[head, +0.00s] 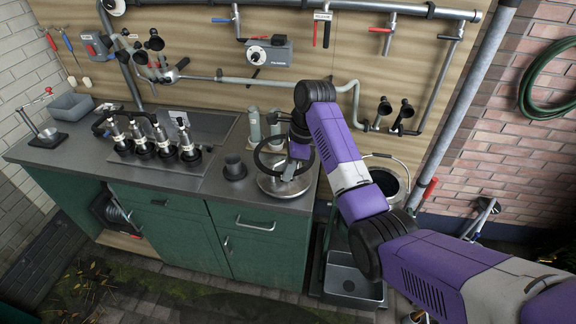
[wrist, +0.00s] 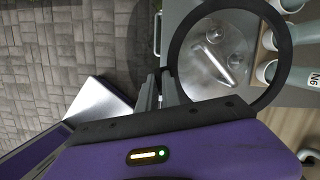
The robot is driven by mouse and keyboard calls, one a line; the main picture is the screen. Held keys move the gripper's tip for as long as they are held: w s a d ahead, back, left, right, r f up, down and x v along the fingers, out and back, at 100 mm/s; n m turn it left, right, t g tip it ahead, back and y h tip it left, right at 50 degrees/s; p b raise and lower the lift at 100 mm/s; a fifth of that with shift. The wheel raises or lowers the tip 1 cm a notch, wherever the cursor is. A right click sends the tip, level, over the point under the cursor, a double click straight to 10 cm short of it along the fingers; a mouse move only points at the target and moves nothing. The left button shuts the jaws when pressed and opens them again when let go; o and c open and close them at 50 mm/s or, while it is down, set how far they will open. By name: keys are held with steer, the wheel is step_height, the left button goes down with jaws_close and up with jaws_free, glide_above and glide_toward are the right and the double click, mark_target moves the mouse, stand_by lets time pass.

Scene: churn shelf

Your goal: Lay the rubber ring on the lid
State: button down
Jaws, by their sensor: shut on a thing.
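The rubber ring (head: 256,163) is a large black hoop; in the wrist view (wrist: 174,48) it fills the upper right. My gripper (head: 294,160) is shut on the ring's rim; its grey fingers (wrist: 160,86) show in the wrist view. The lid (head: 283,188) is a round silver metal disc with a handle, lying at the right end of the dark counter. The ring is held tilted above the lid in the head view. In the wrist view the lid (wrist: 203,72) shows through the ring. My gripper and arm hide part of the ring.
A small dark cup (head: 234,168) stands left of the lid. Grey cylinders (head: 254,125) stand behind it, close to the ring. Several taps and black-capped fittings (head: 165,142) fill the counter's middle. An open metal can (head: 385,180) stands right of the counter.

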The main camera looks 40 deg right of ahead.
steer(key=shift+s+d+x, duration=0.15)
steer(key=shift+d+x, duration=0.05)
steer(key=shift+x, duration=0.7)
steer(key=shift+s+d+x, duration=0.1)
steer(key=shift+d+x, duration=0.05)
steer(key=shift+x, duration=0.8)
steer(key=shift+s+d+b+x, duration=0.15)
steer(key=shift+b+x, duration=0.25)
steer(key=shift+x, duration=0.45)
steer(key=shift+s+d+b+x, duration=0.15)
steer(key=shift+b+x, duration=0.3)
steer(key=shift+x, duration=0.35)
steer(key=shift+s+d+b+x, duration=0.15)
steer(key=shift+b+x, duration=0.25)
steer(key=shift+x, duration=0.45)
steer(key=shift+w+f, duration=0.1)
steer(key=shift+p, duration=0.45)
steer(key=shift+f+p, duration=0.15)
steer(key=shift+p, duration=0.15)
steer(key=c, duration=1.5)
jaws_free()
steer(key=shift+o, duration=0.2)
